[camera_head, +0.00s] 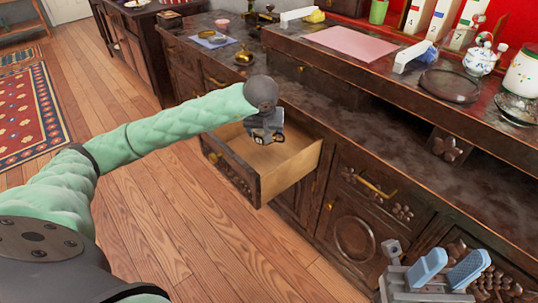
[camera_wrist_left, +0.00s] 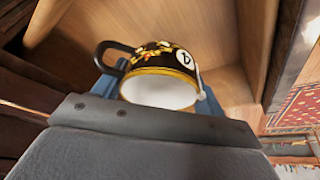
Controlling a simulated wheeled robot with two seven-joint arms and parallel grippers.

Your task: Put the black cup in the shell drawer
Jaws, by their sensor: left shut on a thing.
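The black cup (camera_wrist_left: 155,68) has a gold and coloured pattern, a white round mark and a white inside. In the left wrist view it is tilted, its white mouth facing the camera and its handle to the left. My left gripper (camera_head: 268,142) is shut on it, over the open drawer (camera_head: 293,172). Pale wooden drawer walls (camera_wrist_left: 222,40) surround the cup in the wrist view; I cannot tell whether it touches the bottom. In the head view the gripper mostly hides the cup. My right gripper (camera_head: 450,268) is open and empty at the lower right.
The dark cabinet top (camera_head: 335,53) holds a pink mat (camera_head: 352,43), a dark round dish (camera_head: 450,86), a white teapot (camera_head: 482,58) and a white jar (camera_head: 522,72). A blue tray (camera_head: 213,40) lies farther back. The wooden floor left of the drawer is clear.

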